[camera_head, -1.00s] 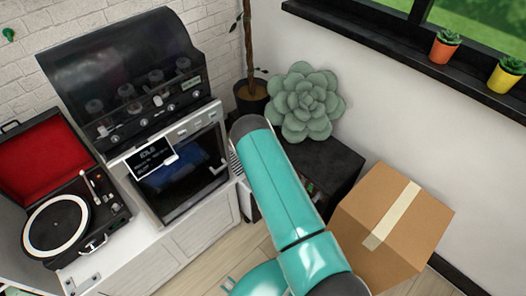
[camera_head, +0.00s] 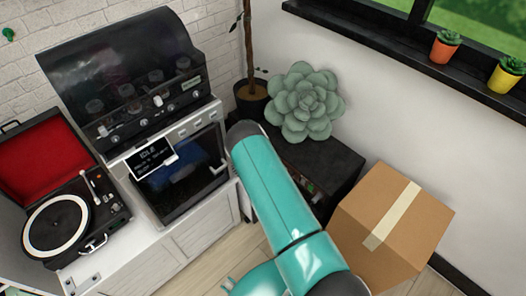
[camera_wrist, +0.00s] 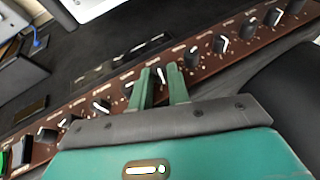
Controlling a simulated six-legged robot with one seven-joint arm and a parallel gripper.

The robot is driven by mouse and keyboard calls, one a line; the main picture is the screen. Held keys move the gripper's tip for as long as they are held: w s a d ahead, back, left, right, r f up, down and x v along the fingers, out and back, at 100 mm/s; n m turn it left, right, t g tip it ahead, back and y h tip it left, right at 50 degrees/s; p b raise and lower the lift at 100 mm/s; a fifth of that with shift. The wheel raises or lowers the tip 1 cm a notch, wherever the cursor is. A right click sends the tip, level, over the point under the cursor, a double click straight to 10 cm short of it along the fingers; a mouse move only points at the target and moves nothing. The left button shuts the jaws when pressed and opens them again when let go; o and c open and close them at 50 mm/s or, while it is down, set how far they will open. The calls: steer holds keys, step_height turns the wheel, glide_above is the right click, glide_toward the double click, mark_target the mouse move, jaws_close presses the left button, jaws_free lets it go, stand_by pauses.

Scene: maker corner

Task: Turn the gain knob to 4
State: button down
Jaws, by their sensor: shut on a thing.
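The amplifier is a dark box (camera_head: 325,163) right of the white cabinet in the head view. My arm hides most of its front there. In the wrist view a brown control panel (camera_wrist: 213,57) crosses diagonally, with a row of black knobs marked by white pointers. My gripper (camera_wrist: 162,82) has its two green fingers on either side of one knob (camera_wrist: 160,76) in this row and is shut on it. The panel lettering is too small to read, so I cannot tell the knob's name or setting. My gripper is hidden in the head view.
A cardboard box (camera_head: 395,215) stands right of the amplifier, close to my arm. A pale green succulent (camera_head: 305,102) is on top at the back. A white cabinet (camera_head: 205,236) with a turntable (camera_head: 62,224) and a black-and-white machine (camera_head: 180,180) stands at left.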

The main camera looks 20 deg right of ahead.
steer(key=shift+a, duration=0.1)
steer(key=shift+w+a+n+g+h, duration=0.15)
steer(key=shift+g+h, duration=0.15)
steer(key=shift+g, duration=0.35)
steer(key=shift+w+d+n+g+h, duration=0.1)
steer(key=shift+w+g+h, duration=0.15)
steer(key=shift+g, duration=0.45)
steer(key=shift+w+a+n+g+h, duration=0.15)
steer(key=shift+g+h, duration=0.2)
steer(key=shift+g, duration=0.8)
steer(key=c, duration=1.6)
jaws_free()
steer(key=shift+d+r, duration=0.1)
